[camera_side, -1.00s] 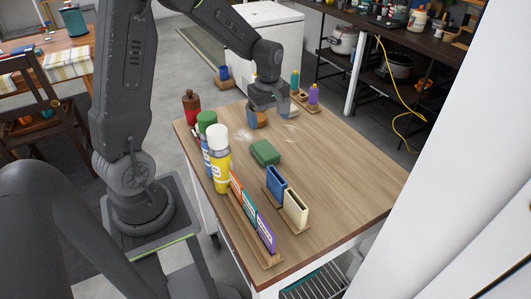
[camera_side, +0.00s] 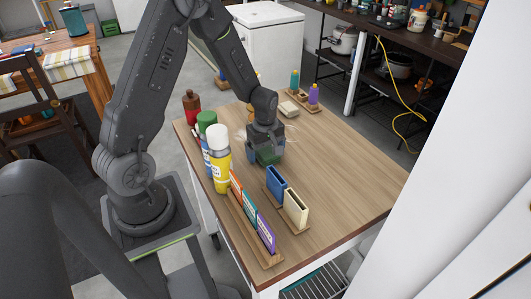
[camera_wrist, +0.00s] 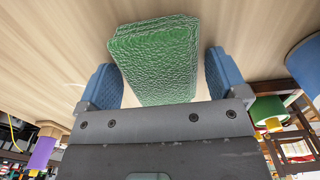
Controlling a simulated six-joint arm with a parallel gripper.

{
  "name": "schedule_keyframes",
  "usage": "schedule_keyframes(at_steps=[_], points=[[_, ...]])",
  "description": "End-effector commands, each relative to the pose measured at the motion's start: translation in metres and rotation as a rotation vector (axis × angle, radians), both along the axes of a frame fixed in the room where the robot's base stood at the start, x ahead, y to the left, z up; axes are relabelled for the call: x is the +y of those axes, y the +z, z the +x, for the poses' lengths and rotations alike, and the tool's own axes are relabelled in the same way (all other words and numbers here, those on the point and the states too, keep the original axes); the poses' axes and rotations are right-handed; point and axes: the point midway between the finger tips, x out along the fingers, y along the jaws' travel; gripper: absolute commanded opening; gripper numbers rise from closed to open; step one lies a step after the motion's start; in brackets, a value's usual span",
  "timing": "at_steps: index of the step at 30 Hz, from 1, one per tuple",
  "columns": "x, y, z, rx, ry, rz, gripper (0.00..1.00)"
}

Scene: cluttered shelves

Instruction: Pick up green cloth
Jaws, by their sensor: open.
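The green cloth (camera_side: 264,158), a folded block with a rough, layered surface, lies on the wooden table (camera_side: 345,180). In the side view my gripper (camera_side: 265,150) is down over it and hides much of it. In the wrist view the cloth (camera_wrist: 155,60) lies between the two blue finger pads of my gripper (camera_wrist: 163,70). A gap shows on each side, wider on the right, so the pads look apart from the cloth. My gripper is open and empty.
A yellow bottle with a white cap (camera_side: 219,165), a green-capped bottle (camera_side: 206,122) and a red bottle (camera_side: 192,106) stand left of the cloth. Blue (camera_side: 277,183) and cream (camera_side: 296,208) upright holders stand in front. The right side of the table is clear.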

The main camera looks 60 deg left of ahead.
Motion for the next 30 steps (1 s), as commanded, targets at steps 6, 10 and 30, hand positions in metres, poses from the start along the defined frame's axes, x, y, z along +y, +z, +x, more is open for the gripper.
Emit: schedule_keyframes(at_steps=[6, 10, 30], points=[[0.0000, 0.0001, 0.0003, -0.001, 0.000, 0.000, 0.89], [0.0000, 0.0002, 0.0003, -0.001, 0.000, 0.000, 0.76], [0.0001, 0.0018, 0.0004, -0.001, 0.000, 0.000, 0.38]])
